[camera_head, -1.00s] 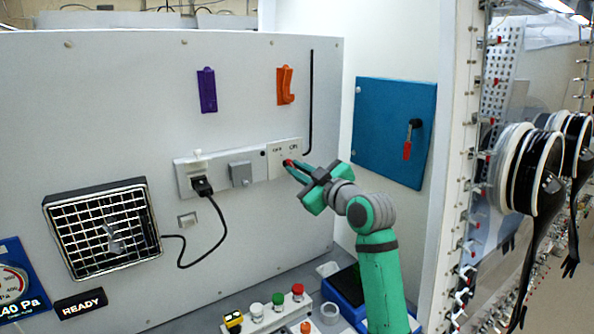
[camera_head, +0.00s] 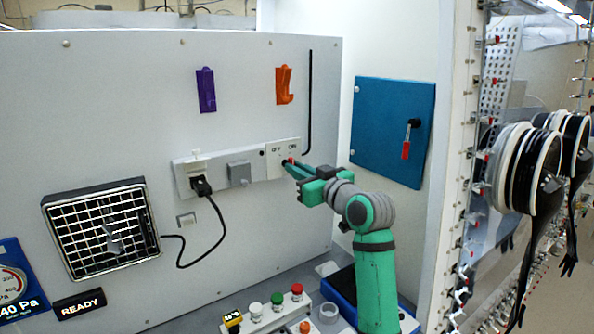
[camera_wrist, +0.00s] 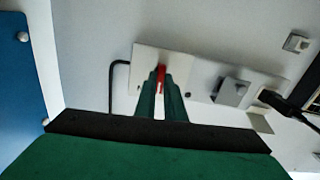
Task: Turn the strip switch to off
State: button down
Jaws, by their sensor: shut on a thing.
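The strip switch is a white plate (camera_head: 274,169) at the right end of the wall strip. It carries an OFF label on the left and an ON label on the right. Its small red lever (camera_head: 291,160) sits toward the ON side. My gripper (camera_head: 292,164) reaches in from the lower right and is shut on the red lever. In the wrist view, the red lever (camera_wrist: 161,76) stands between the two green fingers (camera_wrist: 161,92), in front of the white plate (camera_wrist: 143,58). The fingers hide the lever's lower part.
A black plug (camera_head: 201,186) and a grey cover (camera_head: 240,173) sit left of the switch. The plug's cable runs to a grilled fan (camera_head: 103,230). Purple (camera_head: 206,90) and orange (camera_head: 284,85) holders hang above. A blue panel (camera_head: 394,130) is at right.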

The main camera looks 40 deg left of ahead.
jog(key=shift+r+m, duration=0.15)
jog(key=shift+m, duration=0.15)
jog(key=c, duration=1.8)
grip_release()
jog(key=shift+c, duration=0.2)
jog(key=shift+d, duration=0.1)
jog(key=v, duration=1)
jog(key=shift+s+d, duration=0.25)
jog(key=shift+d, duration=0.05)
jog(key=shift+w, duration=0.1)
